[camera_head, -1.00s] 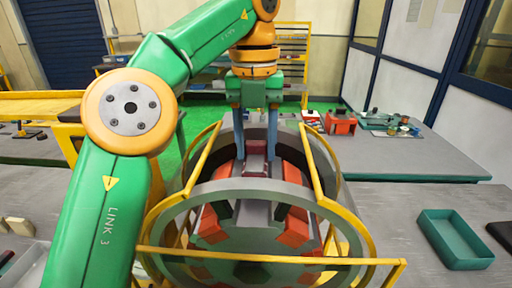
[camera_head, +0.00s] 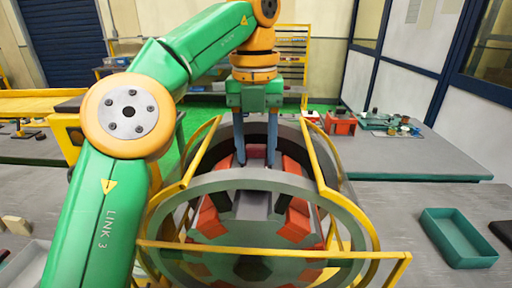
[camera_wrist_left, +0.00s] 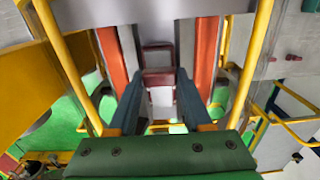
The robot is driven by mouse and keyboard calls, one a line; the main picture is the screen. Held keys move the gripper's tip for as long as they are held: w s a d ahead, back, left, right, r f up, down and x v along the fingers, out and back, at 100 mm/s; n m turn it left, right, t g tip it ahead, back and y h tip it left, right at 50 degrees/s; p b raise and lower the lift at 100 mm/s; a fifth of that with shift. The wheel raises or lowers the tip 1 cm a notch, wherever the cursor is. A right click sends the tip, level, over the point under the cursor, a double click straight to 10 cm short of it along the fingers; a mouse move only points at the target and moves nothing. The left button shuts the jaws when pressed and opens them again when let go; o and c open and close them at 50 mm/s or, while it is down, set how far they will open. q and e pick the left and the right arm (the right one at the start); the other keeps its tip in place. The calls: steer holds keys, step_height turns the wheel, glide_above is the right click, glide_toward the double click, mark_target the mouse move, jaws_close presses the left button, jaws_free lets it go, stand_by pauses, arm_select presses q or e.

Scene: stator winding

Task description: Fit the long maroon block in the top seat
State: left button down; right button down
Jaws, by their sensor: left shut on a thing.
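The stator (camera_head: 187,190) is a large grey ring with orange-red blocks around its inside, held in a yellow frame. My left gripper (camera_head: 256,163) points down over its top, with its blue fingers reaching behind the front ring. In the left wrist view the gripper (camera_wrist_left: 160,76) is shut on the long maroon block (camera_wrist_left: 158,78), which lies between the fingertips along a pale grey channel. Long orange-red blocks (camera_wrist_left: 112,58) flank that channel. The head view mostly hides the maroon block, and I cannot tell how deep it sits. My right gripper is not in view.
Yellow bars (camera_head: 328,180) arch close on both sides of the gripper. An empty teal tray (camera_head: 457,238) stands on the grey table at the right. A back bench holds a red-orange box (camera_head: 340,123) and small parts.

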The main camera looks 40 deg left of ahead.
mark_target(255, 159)
arm_select(q)
steer(key=shift+f, duration=0.1)
steer(key=c, duration=0.8)
jaws_free()
steer(key=o, duration=0.6)
steer(key=shift+s, duration=0.1)
steer(key=shift+c, duration=0.2)
step_height(255, 159, up, 8)
steer(key=p, duration=0.7)
steer(key=shift+f, duration=0.15)
steer(key=shift+s+f, duration=0.15)
steer(key=shift+f, duration=0.05)
